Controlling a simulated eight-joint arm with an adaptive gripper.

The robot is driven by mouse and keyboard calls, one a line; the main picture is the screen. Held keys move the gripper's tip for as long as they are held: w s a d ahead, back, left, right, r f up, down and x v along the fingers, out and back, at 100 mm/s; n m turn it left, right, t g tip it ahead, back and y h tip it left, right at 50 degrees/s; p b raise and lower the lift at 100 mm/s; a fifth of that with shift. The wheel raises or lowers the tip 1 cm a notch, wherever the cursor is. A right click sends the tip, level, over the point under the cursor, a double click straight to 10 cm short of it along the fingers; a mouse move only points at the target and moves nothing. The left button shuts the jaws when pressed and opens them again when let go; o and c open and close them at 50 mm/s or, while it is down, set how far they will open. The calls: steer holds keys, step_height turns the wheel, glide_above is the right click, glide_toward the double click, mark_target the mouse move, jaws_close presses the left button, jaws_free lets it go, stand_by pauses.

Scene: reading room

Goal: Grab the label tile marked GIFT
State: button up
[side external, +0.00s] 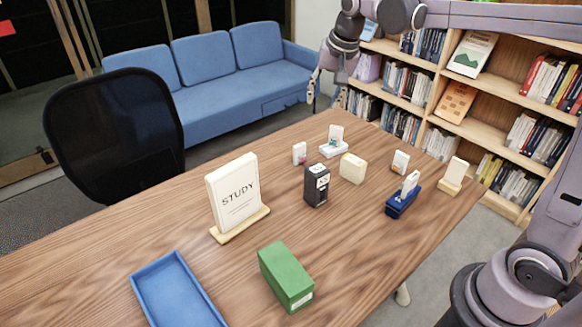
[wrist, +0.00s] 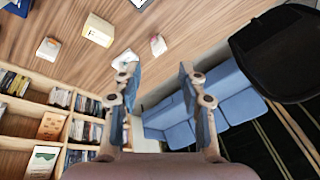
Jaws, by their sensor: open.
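I cannot read GIFT on any tile. Small pale tiles stand on the wooden table (side external: 120,232). One tile with a pinkish mark (side external: 299,153) shows also in the wrist view (wrist: 158,45). A tile with an orange mark (side external: 400,161) shows also in the wrist view (wrist: 48,47). Other tiles stand in a white holder (side external: 330,151), a blue holder (side external: 401,206) and a pale wooden stand (side external: 449,186). My gripper (side external: 326,91) is open and empty, above and beyond the table's far edge. In the wrist view its fingers (wrist: 157,72) partly hide the white holder.
A cream block (side external: 352,168) and a black box (side external: 317,186) stand among the tiles. A STUDY sign (side external: 235,190), green box (side external: 286,275) and blue tray (side external: 174,290) are nearer the front. A bookshelf (side external: 450,95), blue sofa (side external: 225,75) and black chair (side external: 112,125) surround the table.

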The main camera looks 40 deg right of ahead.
steer(key=w+d+f+m+g, duration=0.25)
steer(key=w+f+m, duration=0.2)
steer(key=w, duration=0.55)
steer(key=m+g, duration=0.1)
steer(key=m, duration=0.4)
glide_above(300, 145)
step_height(300, 145, down, 11)
step_height(300, 145, down, 12)
steer(key=shift+w+r, duration=0.1)
steer(key=shift+r, duration=0.15)
steer(key=shift+c, duration=0.4)
jaws_close()
